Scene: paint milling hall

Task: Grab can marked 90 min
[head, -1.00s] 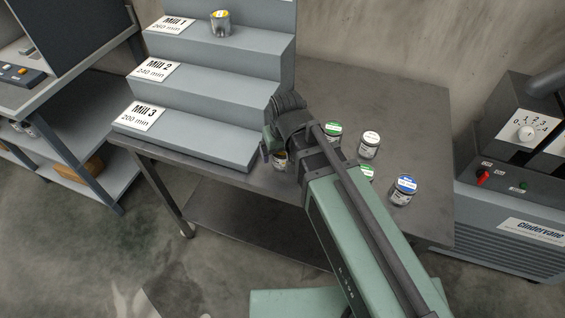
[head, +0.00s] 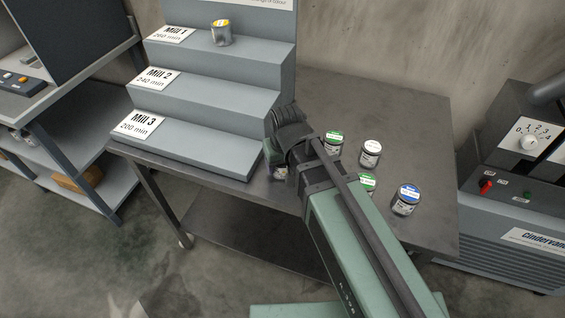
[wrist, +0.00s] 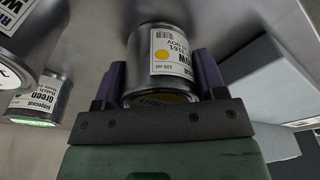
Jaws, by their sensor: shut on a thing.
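My gripper (wrist: 162,75) is shut on a metal can (wrist: 168,50) in the wrist view, with a dark purple finger on each side. The can has a white label with a yellow dot, the text "125 ml" and other lettering that shows upside down. I cannot read "90 min" on any can. In the head view my arm mostly hides the gripper, and only a small part of the held can (head: 281,173) shows at the table's front edge, beside the stepped stand. I cannot tell whether it still touches the table.
Right of my gripper stand two green-lidded cans (head: 334,144) (head: 367,185), a white-lidded can (head: 371,153) and a blue-lidded can (head: 407,199). The grey stepped stand (head: 215,105) has Mill 1, 2 and 3 signs; a yellow-lidded can (head: 221,33) is on Mill 1's step. Lower steps are empty.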

